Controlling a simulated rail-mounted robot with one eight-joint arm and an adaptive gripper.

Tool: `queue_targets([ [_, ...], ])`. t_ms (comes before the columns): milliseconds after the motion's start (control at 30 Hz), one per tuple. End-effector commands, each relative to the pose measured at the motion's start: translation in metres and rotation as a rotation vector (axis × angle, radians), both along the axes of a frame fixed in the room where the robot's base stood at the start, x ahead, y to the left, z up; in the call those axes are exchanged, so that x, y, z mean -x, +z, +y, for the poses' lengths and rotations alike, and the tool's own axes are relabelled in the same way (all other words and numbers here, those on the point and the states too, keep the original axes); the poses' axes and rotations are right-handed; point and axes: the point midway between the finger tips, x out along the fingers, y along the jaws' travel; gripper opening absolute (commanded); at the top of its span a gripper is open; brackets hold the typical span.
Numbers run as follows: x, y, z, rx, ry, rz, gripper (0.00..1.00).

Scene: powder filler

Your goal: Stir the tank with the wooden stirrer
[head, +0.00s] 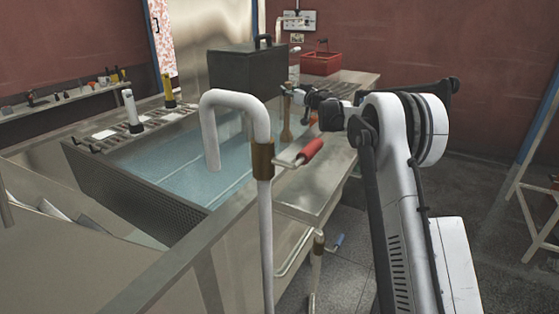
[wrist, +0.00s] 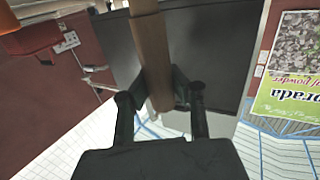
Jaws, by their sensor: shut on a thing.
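The wooden stirrer (head: 287,122) hangs about upright below my gripper (head: 289,92) in the head view, near the far right side of the tank (head: 150,199). I cannot tell whether its lower end is over the water or over the metal edge. In the wrist view the brown stirrer (wrist: 149,48) runs between the two black fingers of my gripper (wrist: 160,97), which are shut on it. The tank is a wide metal basin with bluish water (head: 165,165).
Yellow and white upright tubes (head: 168,88) stand on the tank's left rack.

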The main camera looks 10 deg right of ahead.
Motion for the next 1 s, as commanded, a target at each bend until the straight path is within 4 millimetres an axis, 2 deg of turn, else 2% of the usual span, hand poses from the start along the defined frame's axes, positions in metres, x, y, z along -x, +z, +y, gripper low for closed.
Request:
queue_targets([
  [700, 0.039, 0.0, 0.072, 0.0, 0.001, 0.0, 0.0],
  [1000, 0.05, 0.0, 0.081, 0.0, 0.0, 0.0, 0.0],
])
